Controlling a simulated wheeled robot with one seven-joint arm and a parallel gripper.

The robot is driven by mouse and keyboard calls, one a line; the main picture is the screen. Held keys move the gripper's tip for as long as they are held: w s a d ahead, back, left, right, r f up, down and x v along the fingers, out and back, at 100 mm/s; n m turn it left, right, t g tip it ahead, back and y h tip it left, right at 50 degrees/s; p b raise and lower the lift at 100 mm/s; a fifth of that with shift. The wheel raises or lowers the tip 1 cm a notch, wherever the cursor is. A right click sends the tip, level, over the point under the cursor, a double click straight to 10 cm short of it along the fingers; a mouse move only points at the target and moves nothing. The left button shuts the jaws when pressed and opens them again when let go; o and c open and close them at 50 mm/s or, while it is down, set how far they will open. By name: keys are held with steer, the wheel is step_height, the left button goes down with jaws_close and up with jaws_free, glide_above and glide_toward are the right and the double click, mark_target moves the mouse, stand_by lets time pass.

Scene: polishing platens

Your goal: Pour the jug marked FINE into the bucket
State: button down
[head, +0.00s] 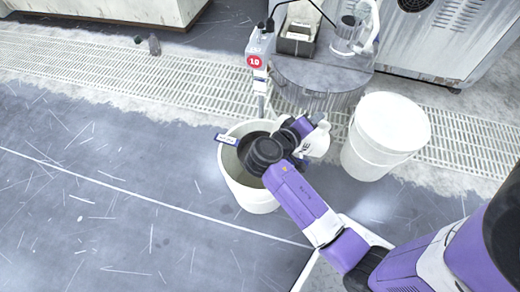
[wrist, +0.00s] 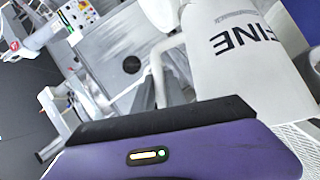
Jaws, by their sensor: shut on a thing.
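The white jug marked FINE (wrist: 240,60) fills the upper right of the wrist view, its pale handle (wrist: 158,72) on the left. In the head view a small part of the jug (head: 318,143) shows behind my purple and black wrist, at the right rim of the open white bucket (head: 252,196). The jug's mouth is hidden there, so I cannot tell its tilt or whether liquid flows. My arm covers part of the bucket's opening, which looks dark grey inside.
A white lidded bucket (head: 388,132) stands to the right. Behind is a round grey platen stand (head: 320,78) with a clear jug (head: 347,36) and a box (head: 297,40).

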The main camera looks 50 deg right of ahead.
steer(key=shift+w+a+f+n+h+b, duration=0.45)
steer(key=shift+w+b, duration=0.3)
steer(key=shift+b, duration=0.6)
stand_by(1.1)
